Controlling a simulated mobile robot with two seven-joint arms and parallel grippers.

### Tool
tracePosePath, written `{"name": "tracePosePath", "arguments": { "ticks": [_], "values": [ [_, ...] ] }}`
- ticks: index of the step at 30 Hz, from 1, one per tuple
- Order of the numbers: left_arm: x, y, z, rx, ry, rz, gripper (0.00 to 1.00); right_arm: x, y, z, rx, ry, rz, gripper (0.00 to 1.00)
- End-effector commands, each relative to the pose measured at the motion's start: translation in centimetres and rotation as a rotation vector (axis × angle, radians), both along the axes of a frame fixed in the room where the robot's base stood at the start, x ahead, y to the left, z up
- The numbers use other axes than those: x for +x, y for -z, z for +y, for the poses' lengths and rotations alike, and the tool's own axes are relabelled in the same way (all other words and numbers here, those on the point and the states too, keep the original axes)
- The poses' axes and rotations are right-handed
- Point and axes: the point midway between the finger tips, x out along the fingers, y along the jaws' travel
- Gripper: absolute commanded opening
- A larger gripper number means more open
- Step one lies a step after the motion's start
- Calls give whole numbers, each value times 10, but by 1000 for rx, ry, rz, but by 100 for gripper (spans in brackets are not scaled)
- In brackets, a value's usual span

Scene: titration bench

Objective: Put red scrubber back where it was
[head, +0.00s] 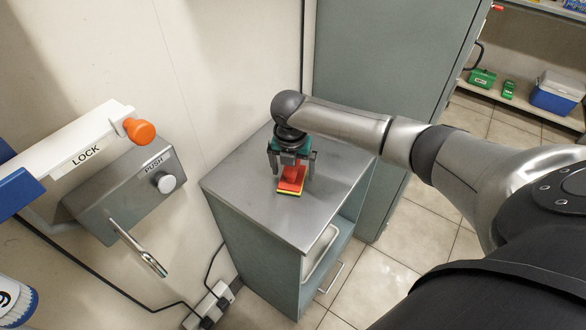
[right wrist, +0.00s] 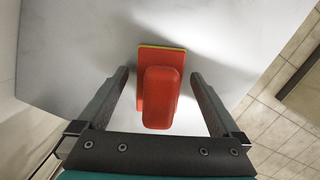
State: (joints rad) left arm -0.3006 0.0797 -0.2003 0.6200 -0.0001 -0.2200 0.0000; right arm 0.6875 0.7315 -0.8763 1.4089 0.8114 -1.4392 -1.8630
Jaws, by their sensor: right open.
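The red scrubber (head: 291,180) has a red block handle and a thin yellow edge at its base. It rests on the grey metal top of a small cabinet (head: 328,206) in the head view. My right gripper (head: 292,177) is above and around it, pointing down. In the right wrist view the scrubber (right wrist: 161,92) lies between the two fingers (right wrist: 162,90), with a gap on each side of its handle. The right gripper is open and not holding it. My left gripper is not in view.
A tall grey-green cabinet (head: 385,50) stands behind the small cabinet. On the left wall are a LOCK lever with an orange knob (head: 139,131) and a PUSH box (head: 130,195). A power strip (head: 208,302) lies at the wall. Much of the small cabinet's top is clear.

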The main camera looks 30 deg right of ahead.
Motion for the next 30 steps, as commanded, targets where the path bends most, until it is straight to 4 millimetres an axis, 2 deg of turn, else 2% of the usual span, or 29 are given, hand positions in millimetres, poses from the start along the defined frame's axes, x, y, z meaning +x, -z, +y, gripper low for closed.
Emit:
{"name": "tracePosePath", "arguments": {
  "ticks": [5, 15, 18, 24, 30],
  "values": [
    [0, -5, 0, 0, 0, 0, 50, 0, -15, 1, 0, 0, -3, 100],
    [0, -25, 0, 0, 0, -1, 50, -8, -86, 9, 1, -1, -4, 100],
    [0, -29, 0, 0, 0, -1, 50, -10, -101, 11, 1, 0, -4, 100],
    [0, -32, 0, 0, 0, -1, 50, -13, -118, 13, 0, 2, 0, 100],
    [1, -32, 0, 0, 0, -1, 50, -13, -120, 13, 0, 2, 0, 100]
  ]
}}
